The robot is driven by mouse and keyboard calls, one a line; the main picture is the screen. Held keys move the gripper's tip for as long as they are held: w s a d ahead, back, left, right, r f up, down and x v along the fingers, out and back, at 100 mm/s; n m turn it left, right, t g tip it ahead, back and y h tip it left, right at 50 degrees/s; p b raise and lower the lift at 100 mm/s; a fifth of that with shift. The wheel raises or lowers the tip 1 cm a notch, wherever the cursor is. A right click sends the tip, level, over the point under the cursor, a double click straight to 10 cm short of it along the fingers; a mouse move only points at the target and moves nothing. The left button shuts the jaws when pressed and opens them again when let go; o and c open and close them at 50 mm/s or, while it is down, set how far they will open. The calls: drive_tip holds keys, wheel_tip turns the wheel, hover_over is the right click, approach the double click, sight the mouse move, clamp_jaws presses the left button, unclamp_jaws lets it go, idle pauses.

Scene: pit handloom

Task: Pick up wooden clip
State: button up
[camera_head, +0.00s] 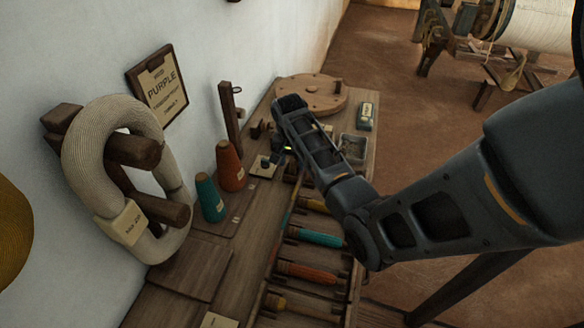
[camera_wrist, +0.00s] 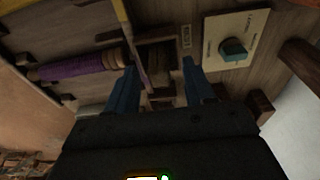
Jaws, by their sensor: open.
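My gripper (camera_wrist: 160,70) is open in the wrist view, with a blue-grey finger on each side and nothing clearly held. Between and just beyond the fingertips is a small brown wooden piece (camera_wrist: 157,60) in a dark, narrow compartment. It may be the wooden clip, but shadow hides its shape. I cannot tell whether the fingers touch it. In the head view, my arm reaches over the bench and hides the fingers and the spot below them.
A purple bobbin (camera_wrist: 80,66) lies left of the fingers, and a pale card with a teal knob (camera_wrist: 233,50) lies right. The bench (camera_head: 190,268) also holds teal (camera_head: 209,198) and orange (camera_head: 230,166) cones, a round wooden board (camera_head: 313,92) and a metal tray (camera_head: 354,148).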

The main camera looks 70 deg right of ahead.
sight(293, 160)
drive_tip(key=shift+f, duration=0.35)
drive_tip(key=shift+c, duration=0.2)
clamp_jaws()
drive_tip(key=shift+r, duration=0.1)
drive_tip(key=shift+d+r, duration=0.1)
drive_tip(key=shift+r, duration=0.45)
wheel_tip(293, 160, up, 3)
drive_tip(key=shift+f, duration=0.1)
drive_tip(key=s+d+r+b, duration=0.1)
drive_tip(key=s+d+r, duration=0.6)
drive_tip(key=s, duration=0.1)
drive_tip(key=shift+s+d, duration=0.35)
